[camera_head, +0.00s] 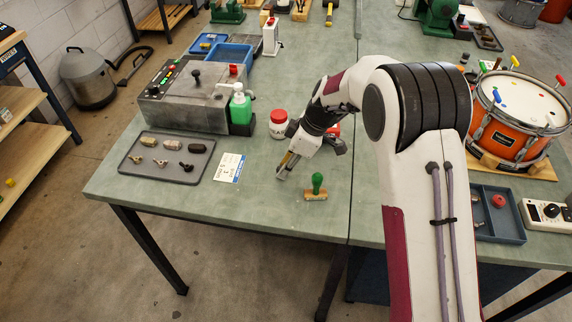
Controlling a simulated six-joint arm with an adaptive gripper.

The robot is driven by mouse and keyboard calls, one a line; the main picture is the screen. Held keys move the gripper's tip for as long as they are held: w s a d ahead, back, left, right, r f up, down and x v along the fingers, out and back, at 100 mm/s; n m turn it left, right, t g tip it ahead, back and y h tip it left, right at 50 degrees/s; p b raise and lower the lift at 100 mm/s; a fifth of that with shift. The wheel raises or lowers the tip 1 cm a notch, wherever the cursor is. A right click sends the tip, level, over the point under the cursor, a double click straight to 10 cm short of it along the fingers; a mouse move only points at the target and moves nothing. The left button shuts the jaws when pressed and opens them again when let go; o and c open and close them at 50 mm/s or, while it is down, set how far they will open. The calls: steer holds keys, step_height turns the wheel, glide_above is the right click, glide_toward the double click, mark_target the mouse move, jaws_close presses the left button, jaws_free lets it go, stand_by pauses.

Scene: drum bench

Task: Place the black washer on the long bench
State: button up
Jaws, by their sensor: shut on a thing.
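My gripper (284,170) is low over the front part of the green-topped bench (240,205), between a white label card and a green-handled stamp. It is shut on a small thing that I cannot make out. I cannot tell whether its tips touch the bench top. I cannot pick out the black washer anywhere; it may be hidden between the fingers. A seam in the top runs to the right of my gripper, partly behind my arm.
The stamp (316,188) stands close right of my gripper. The card (229,168) and a grey parts tray (170,158) lie left. A red-lidded jar (278,124) and a green bottle (240,110) stand behind. An orange drum (513,125) is right. The front strip is clear.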

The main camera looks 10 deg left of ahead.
steer(key=shift+f, duration=0.15)
steer(key=o, duration=0.7)
steer(key=v, duration=0.6)
steer(key=shift+w+a, duration=0.15)
steer(key=shift+w, duration=0.05)
steer(key=shift+v, duration=0.95)
